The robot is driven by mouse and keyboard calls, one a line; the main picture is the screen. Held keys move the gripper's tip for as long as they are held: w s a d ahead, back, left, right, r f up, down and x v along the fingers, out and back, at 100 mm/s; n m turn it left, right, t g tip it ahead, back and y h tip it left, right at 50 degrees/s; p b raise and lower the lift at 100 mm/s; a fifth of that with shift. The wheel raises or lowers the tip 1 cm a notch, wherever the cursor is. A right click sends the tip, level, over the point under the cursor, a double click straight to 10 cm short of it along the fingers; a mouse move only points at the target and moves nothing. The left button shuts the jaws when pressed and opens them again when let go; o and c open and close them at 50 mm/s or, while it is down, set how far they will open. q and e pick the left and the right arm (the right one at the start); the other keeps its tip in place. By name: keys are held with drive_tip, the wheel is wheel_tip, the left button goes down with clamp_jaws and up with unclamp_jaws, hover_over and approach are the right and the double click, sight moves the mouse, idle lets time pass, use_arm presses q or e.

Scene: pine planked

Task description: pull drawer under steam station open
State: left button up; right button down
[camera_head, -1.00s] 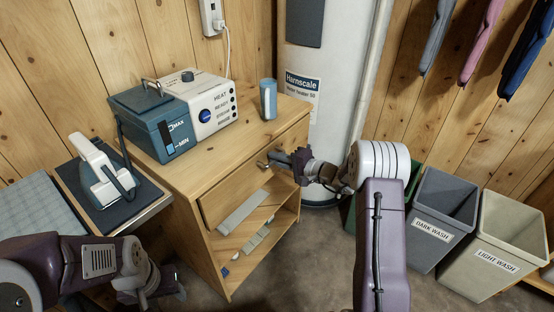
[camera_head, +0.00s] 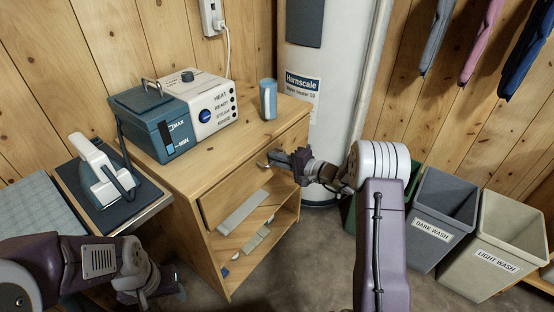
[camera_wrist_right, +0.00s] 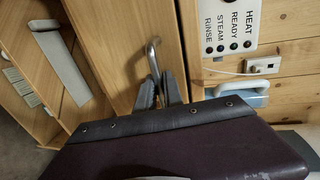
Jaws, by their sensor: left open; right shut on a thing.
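The steam station (camera_head: 180,112), a blue tank joined to a white control panel, stands on top of a wooden cabinet. The drawer (camera_head: 232,190) is the cabinet's upper front panel, directly under the station, and looks closed. Its metal handle (camera_wrist_right: 152,56) shows in the right wrist view. My right gripper (camera_head: 270,158) is at the drawer front, shut on the handle; the wrist view shows its fingers (camera_wrist_right: 160,90) at the handle's lower end. My left gripper (camera_head: 176,284) is open and empty, low at the left, away from the cabinet and partly hidden.
An iron (camera_head: 102,178) rests on a board at left. An open shelf with flat items (camera_head: 243,212) lies under the drawer. Dark wash (camera_head: 440,215) and light wash (camera_head: 500,245) bins stand at right. Clear floor lies before the cabinet.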

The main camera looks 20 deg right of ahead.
drive_tip(key=shift+s+d+f, duration=0.1)
drive_tip(key=f+b+v, duration=0.2)
drive_tip(key=v, duration=0.9)
drive_tip(key=s+f+b+v, duration=0.1)
drive_tip(key=f+b+v, duration=0.1)
drive_tip(key=v, duration=1)
drive_tip(key=shift+d+f+b, duration=0.3)
drive_tip(key=shift+f+b, duration=0.05)
drive_tip(key=shift+f, duration=0.05)
drive_tip(key=c, duration=1.5)
unclamp_jaws()
